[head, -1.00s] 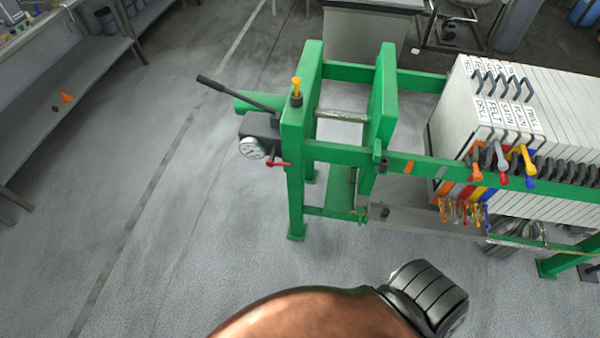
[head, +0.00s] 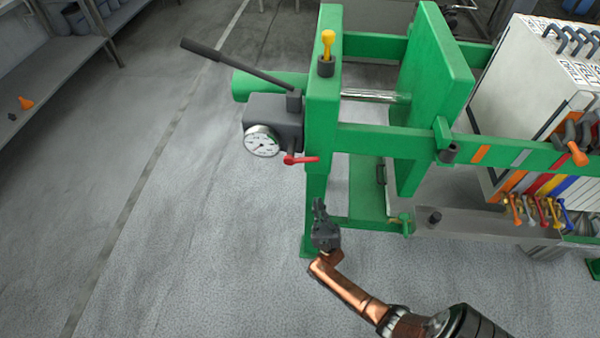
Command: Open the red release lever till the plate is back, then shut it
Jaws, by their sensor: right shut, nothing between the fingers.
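My left gripper is not in view.
A long black pump handle (head: 235,64) slants up left from the grey pump block (head: 270,115). A yellow-topped knob (head: 327,50) stands on the end frame. White filter plates (head: 520,75) stand at the right.

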